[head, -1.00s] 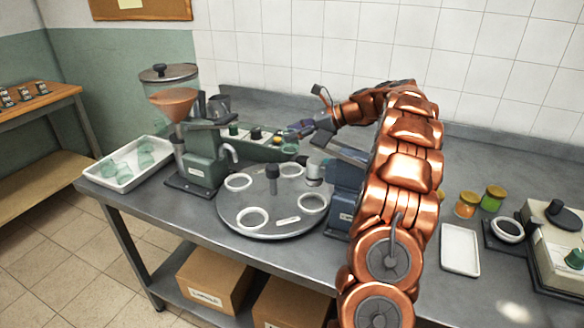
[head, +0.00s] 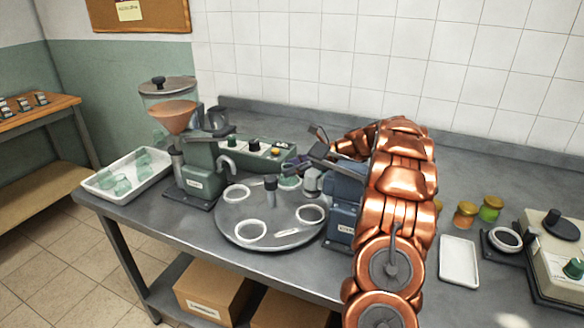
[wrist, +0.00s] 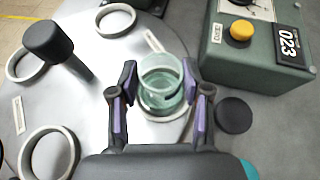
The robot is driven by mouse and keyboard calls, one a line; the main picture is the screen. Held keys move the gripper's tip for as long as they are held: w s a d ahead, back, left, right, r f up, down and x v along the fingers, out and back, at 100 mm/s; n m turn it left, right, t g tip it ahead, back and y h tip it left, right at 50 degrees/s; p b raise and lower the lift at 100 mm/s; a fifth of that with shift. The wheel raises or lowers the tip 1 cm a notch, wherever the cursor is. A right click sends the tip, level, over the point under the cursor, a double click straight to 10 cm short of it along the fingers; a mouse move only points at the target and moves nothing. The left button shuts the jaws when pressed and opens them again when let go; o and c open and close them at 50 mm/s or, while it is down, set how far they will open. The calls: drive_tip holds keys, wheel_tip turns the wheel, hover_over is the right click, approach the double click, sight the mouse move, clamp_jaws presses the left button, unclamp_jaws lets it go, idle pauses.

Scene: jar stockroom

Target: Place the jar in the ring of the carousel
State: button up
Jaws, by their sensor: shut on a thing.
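My gripper (wrist: 158,108) is shut on a clear greenish glass jar (wrist: 161,82), with a purple-padded finger on either side. The jar is upright and open at the top; it shows small in the head view (head: 289,182), partly hidden by my gripper (head: 298,172). The round grey carousel (head: 272,216) lies below. A white ring (wrist: 160,112) of the carousel shows around the jar's lower part in the wrist view. I cannot tell whether the jar's base touches the disc. Other rings (head: 249,231) are empty.
The carousel's dark centre knob (wrist: 50,42) stands left of my gripper. A green control box (wrist: 258,40) with a yellow button and a display is close at right. A blue machine (head: 345,195) stands beside my arm. A hopper machine (head: 200,165) and a white tray (head: 105,194) stand left.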

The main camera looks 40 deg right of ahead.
drive_tip(key=o, duration=1.2)
drive_tip(key=shift+f, duration=0.1)
drive_tip(key=b+v, duration=0.1)
drive_tip(key=v, duration=1.1)
